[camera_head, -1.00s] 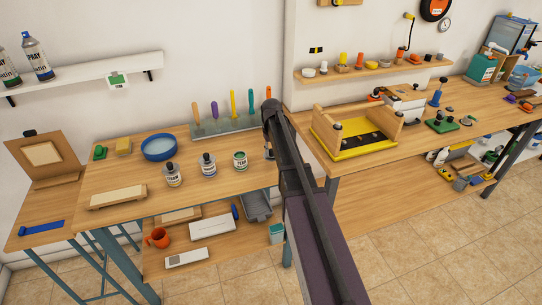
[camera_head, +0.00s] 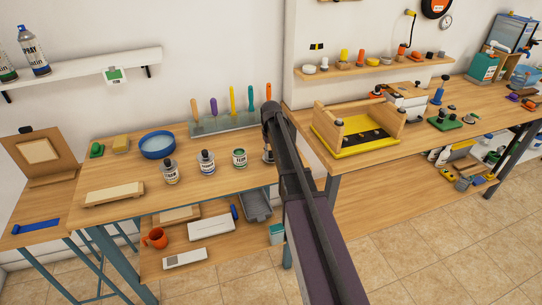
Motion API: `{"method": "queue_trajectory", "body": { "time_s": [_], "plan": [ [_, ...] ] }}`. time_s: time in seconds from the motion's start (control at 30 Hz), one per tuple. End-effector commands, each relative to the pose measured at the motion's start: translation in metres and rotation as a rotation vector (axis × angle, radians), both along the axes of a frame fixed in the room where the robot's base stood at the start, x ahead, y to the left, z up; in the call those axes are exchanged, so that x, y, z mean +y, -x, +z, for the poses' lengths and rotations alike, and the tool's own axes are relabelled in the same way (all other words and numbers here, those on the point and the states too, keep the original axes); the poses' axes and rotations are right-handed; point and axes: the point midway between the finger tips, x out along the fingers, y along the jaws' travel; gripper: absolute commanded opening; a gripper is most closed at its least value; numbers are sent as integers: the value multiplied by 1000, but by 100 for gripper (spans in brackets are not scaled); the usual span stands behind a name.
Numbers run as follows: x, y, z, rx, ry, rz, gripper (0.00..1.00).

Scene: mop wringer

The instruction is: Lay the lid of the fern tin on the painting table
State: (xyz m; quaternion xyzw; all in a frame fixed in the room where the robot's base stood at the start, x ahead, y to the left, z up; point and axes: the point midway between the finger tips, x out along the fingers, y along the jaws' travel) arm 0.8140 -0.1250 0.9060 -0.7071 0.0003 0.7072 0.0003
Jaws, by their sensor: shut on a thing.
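The fern tin (camera_head: 239,159) is a small tin with a pale label, standing upright on the left wooden table. Its top is round and green, without the dark knob that its neighbours carry. A loose lid is not visible. The painting table (camera_head: 232,181) is most likely this left wooden table, which has blue-grey legs; its front part is bare. My dark arm reaches up across the picture, just right of the tin. My gripper is hidden behind the arm, so I cannot see its jaws or anything in them.
Two knobbed tins (camera_head: 170,172) (camera_head: 206,162) stand left of the fern tin; another (camera_head: 267,156) is half hidden by my arm. A blue bowl (camera_head: 157,146), a wooden block (camera_head: 114,194) and a rack of upright tools (camera_head: 225,122) are also on this table.

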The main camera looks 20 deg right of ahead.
Motion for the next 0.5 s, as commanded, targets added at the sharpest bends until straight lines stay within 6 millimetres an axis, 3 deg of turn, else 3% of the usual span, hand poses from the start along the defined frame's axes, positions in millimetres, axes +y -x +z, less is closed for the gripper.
{"method": "queue_trajectory", "body": {
  "time_s": [0.5],
  "plan": [
    [0, 0, -5, 0, 0, 0, 0]
  ]
}}
